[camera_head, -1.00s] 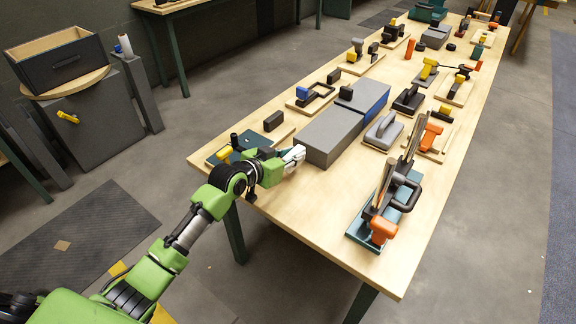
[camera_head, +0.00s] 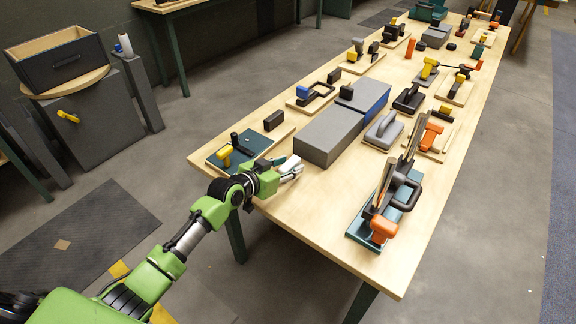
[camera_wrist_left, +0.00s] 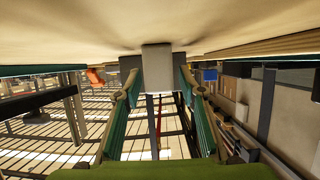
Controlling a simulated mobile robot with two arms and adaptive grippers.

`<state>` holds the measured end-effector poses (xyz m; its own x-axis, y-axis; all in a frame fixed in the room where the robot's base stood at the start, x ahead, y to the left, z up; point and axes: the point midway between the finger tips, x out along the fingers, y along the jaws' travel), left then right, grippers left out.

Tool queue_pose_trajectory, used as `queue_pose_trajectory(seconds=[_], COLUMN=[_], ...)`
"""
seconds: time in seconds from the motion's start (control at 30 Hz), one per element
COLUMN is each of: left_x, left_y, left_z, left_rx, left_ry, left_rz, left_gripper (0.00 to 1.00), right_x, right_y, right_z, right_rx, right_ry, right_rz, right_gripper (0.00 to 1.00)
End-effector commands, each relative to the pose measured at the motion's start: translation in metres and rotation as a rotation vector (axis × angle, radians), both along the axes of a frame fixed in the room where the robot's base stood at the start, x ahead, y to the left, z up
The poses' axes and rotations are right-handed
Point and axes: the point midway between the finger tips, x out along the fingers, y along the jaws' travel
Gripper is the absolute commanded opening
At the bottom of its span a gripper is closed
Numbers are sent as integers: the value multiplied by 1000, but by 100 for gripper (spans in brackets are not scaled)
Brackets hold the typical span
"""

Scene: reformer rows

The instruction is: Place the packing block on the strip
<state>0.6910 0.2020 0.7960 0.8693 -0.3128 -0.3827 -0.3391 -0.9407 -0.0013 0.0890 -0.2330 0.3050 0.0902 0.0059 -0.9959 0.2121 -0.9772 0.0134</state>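My left gripper (camera_head: 285,165) is at the near left edge of the table, just left of the long grey block. A small pale block, which looks like the packing block (camera_head: 291,166), is at its fingertips. In the left wrist view the pale block (camera_wrist_left: 157,72) sits between the teal fingers (camera_wrist_left: 157,88), with dark pads against both sides. The table surface fills the top of that view, close to the block. I cannot tell whether the block touches the table. I cannot make out which thing is the strip. My right gripper is not in view.
A long grey block (camera_head: 327,139) with a blue part (camera_head: 372,97) stands right of the gripper. A teal board (camera_head: 233,157) with a yellow-handled tool lies left of it. A teal stand (camera_head: 360,232) with orange-handled tools is at the front right. Bare tabletop (camera_head: 305,205) lies between.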

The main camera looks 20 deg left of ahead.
Motion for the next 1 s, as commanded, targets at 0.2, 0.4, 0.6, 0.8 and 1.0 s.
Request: queue_pose_trajectory(seconds=[0.2,0.4,0.6,0.8,1.0], left_x=[-5,-32,-67,-94,-104], left_y=[2,11,24,34,37], left_z=[4,15,30,42,48], left_rx=[0,2,2,2,0], left_ry=[1,0,1,1,1], left_rz=[0,-1,-1,-1,0], left_gripper=[37,37,37,37,37], right_x=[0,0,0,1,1], right_y=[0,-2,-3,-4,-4], right_z=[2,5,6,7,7], right_rx=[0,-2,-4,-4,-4], right_ry=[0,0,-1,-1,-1], right_rz=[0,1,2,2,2], right_gripper=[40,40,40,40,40])
